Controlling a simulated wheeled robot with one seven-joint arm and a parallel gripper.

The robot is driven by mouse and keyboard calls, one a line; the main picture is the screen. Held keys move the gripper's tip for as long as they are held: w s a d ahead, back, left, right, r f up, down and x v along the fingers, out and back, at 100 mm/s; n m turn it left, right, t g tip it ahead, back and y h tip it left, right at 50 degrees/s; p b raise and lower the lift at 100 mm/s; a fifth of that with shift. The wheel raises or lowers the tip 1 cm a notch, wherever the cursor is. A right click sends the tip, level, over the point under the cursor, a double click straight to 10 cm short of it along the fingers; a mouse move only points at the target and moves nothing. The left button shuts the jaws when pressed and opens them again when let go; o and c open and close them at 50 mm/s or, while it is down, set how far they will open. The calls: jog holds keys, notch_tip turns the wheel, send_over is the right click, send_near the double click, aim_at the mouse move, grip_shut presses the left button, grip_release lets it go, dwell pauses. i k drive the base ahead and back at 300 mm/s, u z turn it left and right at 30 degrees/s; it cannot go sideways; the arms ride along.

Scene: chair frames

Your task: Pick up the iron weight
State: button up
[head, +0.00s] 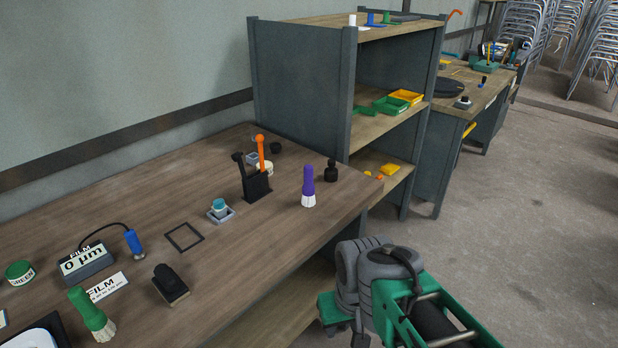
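A small dark weight with a knob on top (331,171), which looks like the iron weight, stands upright near the right end of the wooden workbench (230,270). It stands just right of a purple-handled brush (308,187), apart from it. My grey and green arm shows at the lower right, beyond the bench's front edge and well away from the weight. The end of my arm is partly cut off and hidden by its own links. I cannot make out its fingertips or whether it holds anything.
A black holder (257,187) with an orange-handled tool stands left of the brush. A grey shelf unit (300,85) rises behind the weight. Open floor lies right.

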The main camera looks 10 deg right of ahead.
aim_at(331, 173)
jog(key=u, duration=4.3)
jog(key=k, duration=2.25)
jog(key=z, duration=1.15)
jog(key=i, duration=0.5)
